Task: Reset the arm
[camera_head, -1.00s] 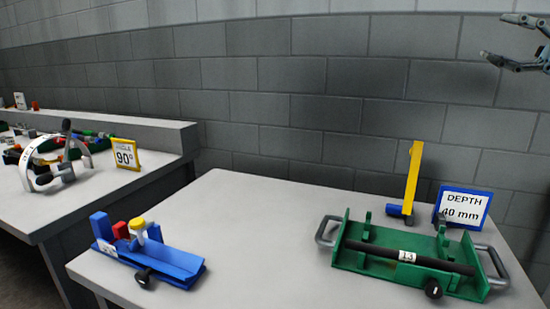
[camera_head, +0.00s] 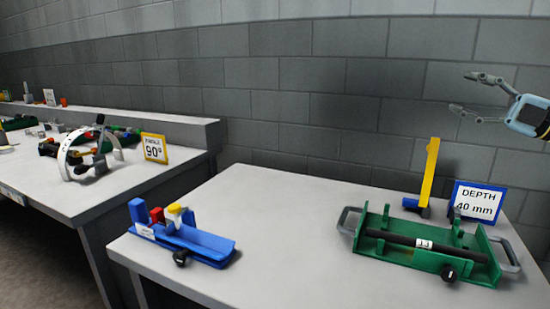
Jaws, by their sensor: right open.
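My right gripper (camera_head: 470,92) is in the upper right of the head view, in front of the grey wall. Its two dark fingers are spread apart, with nothing between them. It hangs in the air above the near table (camera_head: 290,200), clear of everything on it. My left gripper is out of view.
On the near table are a blue fixture (camera_head: 195,245), a green tray (camera_head: 420,257) with a black bar (camera_head: 425,243), a yellow upright (camera_head: 429,170) and a "DEPTH 40 mm" sign (camera_head: 478,201). Another table (camera_head: 80,200) at left holds a silver arc (camera_head: 65,155) and a "90°" sign (camera_head: 154,148).

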